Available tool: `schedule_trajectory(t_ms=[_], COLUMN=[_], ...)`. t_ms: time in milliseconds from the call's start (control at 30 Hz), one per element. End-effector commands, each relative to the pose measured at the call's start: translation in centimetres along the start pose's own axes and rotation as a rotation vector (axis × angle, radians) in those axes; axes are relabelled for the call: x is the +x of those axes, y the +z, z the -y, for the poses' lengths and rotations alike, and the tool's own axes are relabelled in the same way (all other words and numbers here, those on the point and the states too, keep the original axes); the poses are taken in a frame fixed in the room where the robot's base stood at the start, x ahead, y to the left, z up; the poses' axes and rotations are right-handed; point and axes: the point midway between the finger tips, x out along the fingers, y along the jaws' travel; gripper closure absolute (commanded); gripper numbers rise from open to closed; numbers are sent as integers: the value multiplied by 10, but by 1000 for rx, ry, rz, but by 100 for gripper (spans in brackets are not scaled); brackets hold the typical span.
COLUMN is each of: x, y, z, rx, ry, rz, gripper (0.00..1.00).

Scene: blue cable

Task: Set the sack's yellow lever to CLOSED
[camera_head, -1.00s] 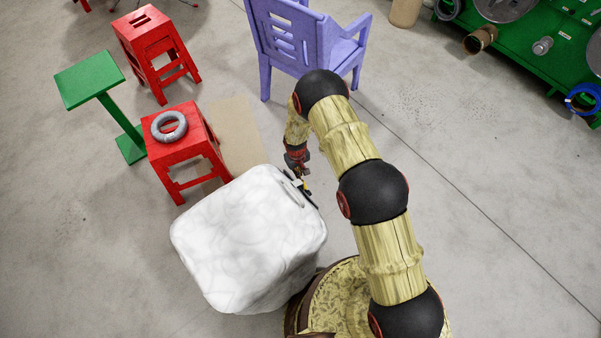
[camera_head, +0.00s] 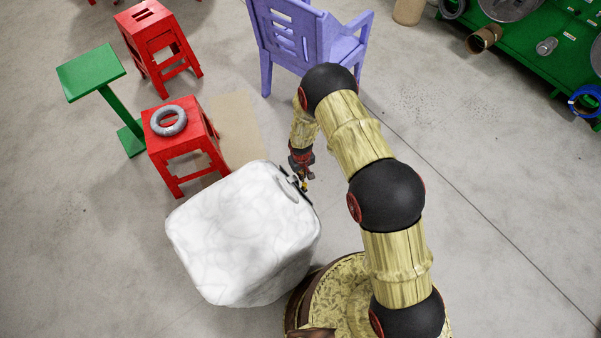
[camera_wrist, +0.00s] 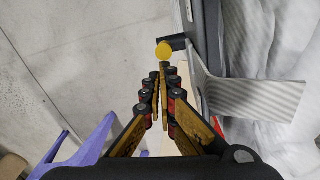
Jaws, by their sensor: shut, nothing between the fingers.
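The white marbled sack (camera_head: 240,235) stands on the floor left of my base. A dark panel runs along its right edge. In the wrist view the sack (camera_wrist: 255,30) fills the right side, with a grey curved bracket (camera_wrist: 255,95) on it. The yellow lever knob (camera_wrist: 164,50) sits at the end of a short dark arm reaching left from the panel. My gripper (camera_wrist: 161,68) is shut and empty, its fingertips right at the knob; I cannot tell whether they touch. In the head view my gripper (camera_head: 304,182) is beside the panel. No CLOSED marking is readable.
A red stool (camera_head: 184,150) with a grey ring (camera_head: 168,120) stands behind the sack, near another red stool (camera_head: 155,40) and a green stand (camera_head: 90,72). A purple chair (camera_head: 305,40) is beyond my arm. A green rack (camera_head: 530,50) is at upper right. Floor right is clear.

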Motion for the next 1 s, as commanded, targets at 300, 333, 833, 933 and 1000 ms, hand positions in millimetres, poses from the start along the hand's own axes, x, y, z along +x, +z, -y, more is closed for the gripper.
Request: schedule_trajectory(t_ms=[300,333,833,933,1000], x=[-2,-2,-2,0,1], y=[14,15,40,48,52], z=[-3,-3,-8,-9,-10], rx=[16,17,18,17,16], ry=[-38,-41,-46,-46,-46], rz=[-199,-218,-250,-248,-249], gripper=[100,100,100,100,100])
